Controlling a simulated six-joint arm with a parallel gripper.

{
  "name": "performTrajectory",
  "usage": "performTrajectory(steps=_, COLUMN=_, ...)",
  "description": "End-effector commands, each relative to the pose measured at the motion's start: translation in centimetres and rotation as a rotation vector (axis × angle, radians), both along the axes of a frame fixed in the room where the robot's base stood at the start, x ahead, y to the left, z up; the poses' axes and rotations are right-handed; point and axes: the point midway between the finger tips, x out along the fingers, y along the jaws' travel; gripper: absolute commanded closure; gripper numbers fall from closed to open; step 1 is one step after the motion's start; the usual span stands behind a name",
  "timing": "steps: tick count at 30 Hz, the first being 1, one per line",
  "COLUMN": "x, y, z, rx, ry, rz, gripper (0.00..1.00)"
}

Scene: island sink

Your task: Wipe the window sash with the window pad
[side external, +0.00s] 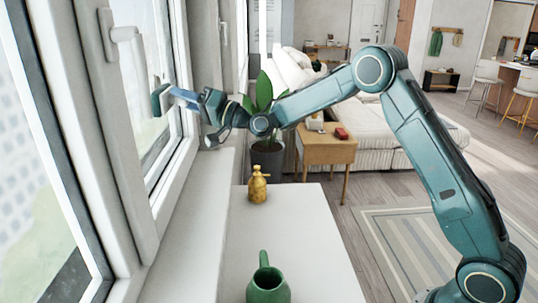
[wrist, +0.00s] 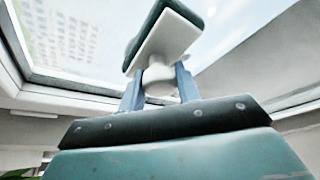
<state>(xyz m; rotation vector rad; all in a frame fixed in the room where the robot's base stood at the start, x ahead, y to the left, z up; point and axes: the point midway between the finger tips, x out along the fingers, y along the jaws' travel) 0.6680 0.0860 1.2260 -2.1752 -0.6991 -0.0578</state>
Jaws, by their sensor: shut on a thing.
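The window pad (side external: 156,99) has a dark green face on a white backing with a handle stub. My gripper (side external: 176,96) is shut on its handle and holds it up at the window, at the left of the side view. In the wrist view the pad (wrist: 165,38) is tilted beyond the two blue fingers (wrist: 159,86) that grip the white stub. The window sash (side external: 112,125) is a white frame with a handle, around glass. The pad is in front of the glass near the sash; I cannot tell whether it touches.
A white sill and counter (side external: 290,225) run below the window. A potted plant (side external: 265,100) is close behind my gripper. A wooden side table (side external: 327,150) stands beyond.

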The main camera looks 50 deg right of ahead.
Motion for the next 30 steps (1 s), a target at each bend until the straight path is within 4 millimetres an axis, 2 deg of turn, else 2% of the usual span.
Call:
performTrajectory(steps=14, x=0.7, y=-0.7, z=0.0, rx=0.001, ry=-0.001, rz=0.0, gripper=0.85)
performTrajectory(steps=30, x=3.0, y=-2.7, z=0.0, rx=0.0, ry=-0.001, rz=0.001, gripper=0.85)
